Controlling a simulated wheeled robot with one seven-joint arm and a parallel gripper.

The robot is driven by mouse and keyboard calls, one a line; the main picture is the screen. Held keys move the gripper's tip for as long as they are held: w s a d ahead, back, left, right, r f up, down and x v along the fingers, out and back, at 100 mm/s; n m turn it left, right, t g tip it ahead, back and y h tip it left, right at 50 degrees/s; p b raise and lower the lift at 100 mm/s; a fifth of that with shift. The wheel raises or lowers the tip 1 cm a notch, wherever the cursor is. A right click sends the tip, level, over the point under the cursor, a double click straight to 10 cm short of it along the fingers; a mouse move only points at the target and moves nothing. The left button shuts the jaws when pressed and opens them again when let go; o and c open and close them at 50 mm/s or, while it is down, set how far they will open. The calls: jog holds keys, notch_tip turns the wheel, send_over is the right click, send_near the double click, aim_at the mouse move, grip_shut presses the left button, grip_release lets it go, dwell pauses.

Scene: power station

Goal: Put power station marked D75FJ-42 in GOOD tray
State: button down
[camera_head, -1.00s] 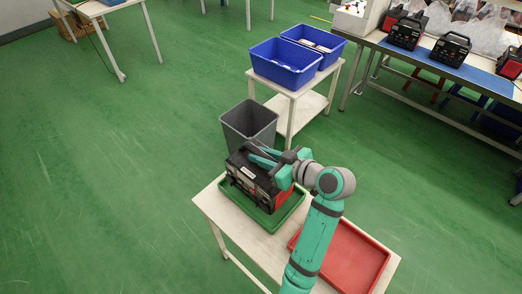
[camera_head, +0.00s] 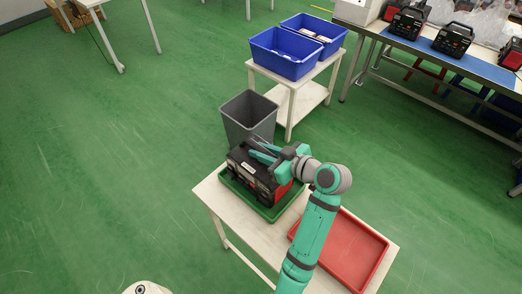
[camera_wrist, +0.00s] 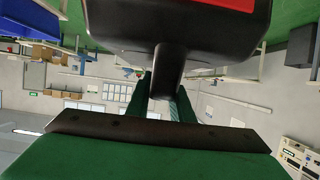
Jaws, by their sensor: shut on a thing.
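A black and red power station (camera_head: 252,178) is in the green tray (camera_head: 264,213) on a small white table. Its marking is too small to read. My gripper (camera_head: 268,152) is shut on the power station's top handle. In the wrist view, the handle (camera_wrist: 168,72) passes between my gripper's fingers (camera_wrist: 160,95), with the dark body (camera_wrist: 180,25) beside it. Whether the power station's underside touches the tray floor cannot be seen for sure. No label is readable on the green tray.
A red tray (camera_head: 352,252), empty where visible, lies right of the green one on the table (camera_head: 228,215). A grey bin (camera_head: 248,115) stands behind. Blue bins (camera_head: 285,55) sit on a cart. More power stations (camera_head: 453,40) stand on a workbench.

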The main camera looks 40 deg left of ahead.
jog(key=shift+f, duration=0.35)
dwell(0.9)
jog(key=c, duration=1.4)
grip_release()
jog(key=shift+f, duration=0.1)
jog(key=shift+o, duration=0.2)
jog(key=shift+d, duration=0.1)
jog(key=shift+s+d+f, duration=0.1)
jog(key=shift+s+d, duration=0.1)
jog(key=shift+d, duration=2)
jog(key=shift+s+d, duration=0.15)
jog(key=shift+d, duration=2)
